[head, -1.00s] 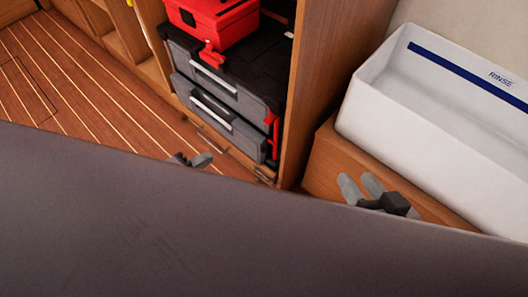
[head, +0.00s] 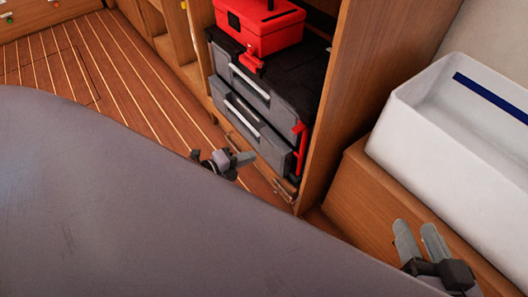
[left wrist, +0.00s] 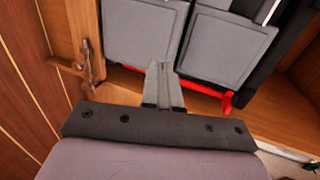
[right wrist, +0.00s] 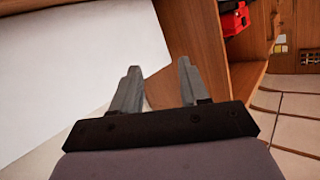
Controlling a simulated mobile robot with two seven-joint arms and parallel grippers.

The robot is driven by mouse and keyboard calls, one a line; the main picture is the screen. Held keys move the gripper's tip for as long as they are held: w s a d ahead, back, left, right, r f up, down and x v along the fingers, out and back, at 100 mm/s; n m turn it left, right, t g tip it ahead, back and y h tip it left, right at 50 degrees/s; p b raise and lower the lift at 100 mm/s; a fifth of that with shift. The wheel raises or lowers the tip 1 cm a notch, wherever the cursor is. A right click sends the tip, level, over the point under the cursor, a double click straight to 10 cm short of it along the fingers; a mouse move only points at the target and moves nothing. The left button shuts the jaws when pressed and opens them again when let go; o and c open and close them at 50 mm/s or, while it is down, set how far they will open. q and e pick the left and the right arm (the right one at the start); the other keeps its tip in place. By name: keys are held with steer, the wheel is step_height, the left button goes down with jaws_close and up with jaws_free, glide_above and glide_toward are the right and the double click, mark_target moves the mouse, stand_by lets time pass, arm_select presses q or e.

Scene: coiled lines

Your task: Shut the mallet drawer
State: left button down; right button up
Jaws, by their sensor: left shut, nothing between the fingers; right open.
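A black and grey tool chest stands in an open wooden cabinet, with an upper drawer (head: 250,90) and a lower drawer (head: 256,134), each with a pale bar handle. My left gripper (head: 243,160) is shut and empty, in front of the lower drawer in the picture. In the left wrist view its fingertips (left wrist: 160,66) point at grey chest panels (left wrist: 144,30); contact is unclear. My right gripper (head: 416,226) is open and empty, low by the wooden box beside the cabinet.
A red toolbox (head: 260,25) sits on the chest. A cabinet side panel (head: 350,90) divides the chest from a wooden box (head: 365,195) carrying a white bin (head: 430,130). A metal latch (left wrist: 88,62) shows in the left wrist view. Plank floor (head: 60,60) lies open at left.

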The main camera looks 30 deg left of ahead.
mark_target(273, 146)
arm_select(q)
steer(key=x, duration=0.2)
steer(key=b+x, duration=0.1)
steer(key=x, duration=0.1)
steer(key=shift+w+d+r, duration=0.15)
steer(key=shift+r, duration=0.05)
steer(key=shift+w+d+r+b, duration=0.1)
steer(key=shift+w+d+b, duration=0.1)
steer(key=shift+w, duration=0.25)
steer(key=shift+w+d+b, duration=0.15)
steer(key=shift+w, duration=0.25)
arm_select(e)
steer(key=shift+s+d+n+t, duration=0.25)
steer(key=shift+d+n+t, duration=0.15)
steer(key=shift+d+t, duration=0.15)
arm_select(q)
steer(key=shift+d, duration=0.1)
arm_select(e)
steer(key=shift+w+r, duration=0.1)
